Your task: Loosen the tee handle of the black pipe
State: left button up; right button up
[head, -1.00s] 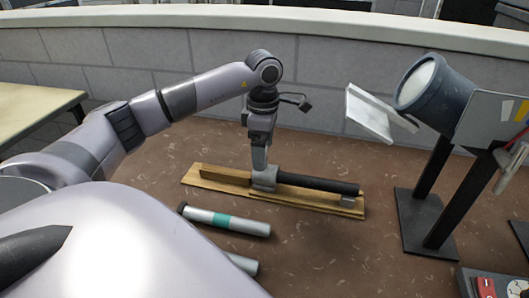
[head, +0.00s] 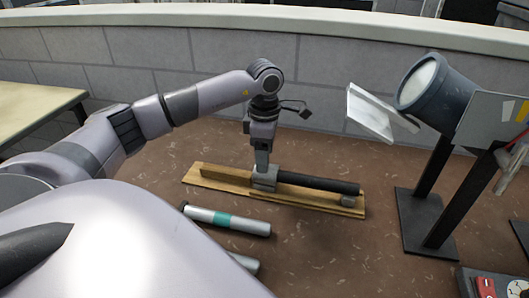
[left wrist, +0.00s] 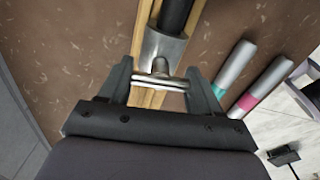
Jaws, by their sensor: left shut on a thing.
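The black pipe (head: 320,184) lies along a wooden cradle (head: 215,184) on the brown floor in the head view. A grey metal clamp piece (head: 266,182) sits at the pipe's left end; it also shows in the left wrist view (left wrist: 163,46). The silver tee handle (left wrist: 160,80) sticks out of this piece, its bar lying crosswise between my fingers. My left gripper (head: 262,168) points down over the clamp piece and is shut on the tee handle, as the left wrist view (left wrist: 160,86) shows. My right gripper is out of view.
Silver tubes lie in front of the cradle, one with a teal band (head: 228,221), one with a pink band (left wrist: 250,101). A lamp (head: 425,85) on black stands is at right. A block wall (head: 330,75) runs behind.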

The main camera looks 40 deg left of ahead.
pick_arm(q)
jog(key=n+p, duration=0.1)
jog(key=n, duration=0.3)
jog(key=shift+r, duration=0.1)
jog(key=n, duration=0.4)
jog(key=shift+p, duration=0.3)
jog(key=n, duration=0.3)
jog(key=shift+p, duration=0.4)
jog(key=shift+n+p, duration=0.3)
jog(key=shift+n, duration=1.6)
jog(key=o, duration=1.1)
jog(key=shift+c, duration=0.2)
jog(key=shift+r+b, duration=0.3)
jog(key=shift+r, duration=3.2)
